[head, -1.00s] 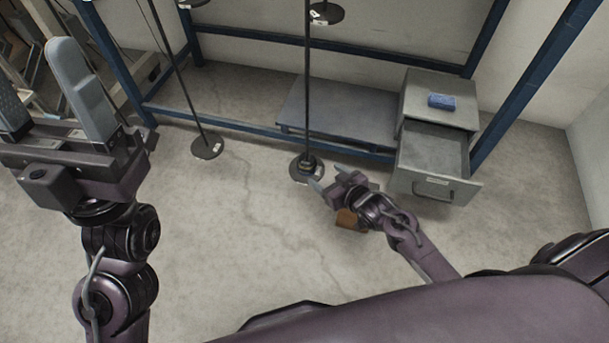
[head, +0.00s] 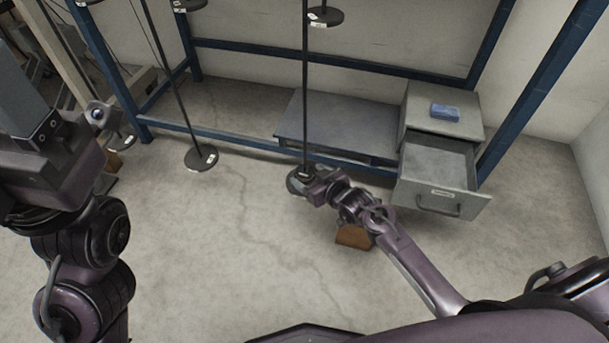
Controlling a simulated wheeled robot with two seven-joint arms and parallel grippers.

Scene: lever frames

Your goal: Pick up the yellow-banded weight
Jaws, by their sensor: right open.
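No yellow band is visible on any dark disc weight, so I cannot tell which is the yellow-banded one. A dark disc (head: 294,184) sits at the foot of the middle thin rod, partly hidden by my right gripper. My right gripper (head: 305,186) is open right at that disc, low near the floor; I cannot tell whether it touches. Another dark disc (head: 201,158) with a white tag is at the foot of a rod to the left. A tagged disc (head: 325,17) shows higher up. My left gripper (head: 18,95) is at the left edge, far from the discs, one finger visible.
A low grey shelf (head: 345,122) and blue frame (head: 240,134) stand behind. A brown block (head: 354,236) lies under my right arm. Floor at left-centre is clear.

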